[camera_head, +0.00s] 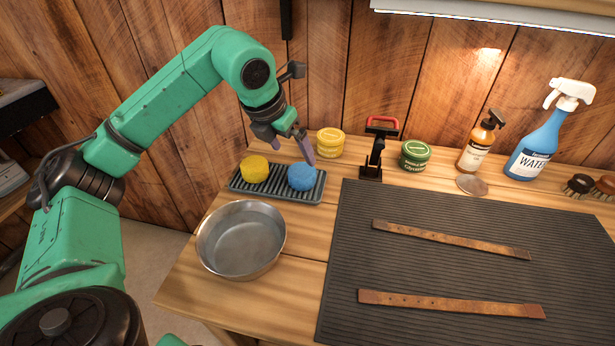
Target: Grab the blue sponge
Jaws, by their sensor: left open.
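The round blue sponge (301,178) sits on the right part of a dark ribbed tray (262,192) at the back left of the wooden table. A yellow sponge (255,169) sits beside it on the left part of the tray. My left gripper (294,156) is open just above and behind the tray, pointing down. One finger shows close to the blue sponge's upper right edge, and the other is farther left. I cannot tell whether a finger touches the sponge. My right gripper is not in view.
A metal bowl (241,240) stands in front of the tray. A yellow tin (330,142), a red-handled clamp (377,150) and a green tin (415,155) stand behind and right. A dark ribbed mat (440,275) with two leather straps (450,304) covers the right side.

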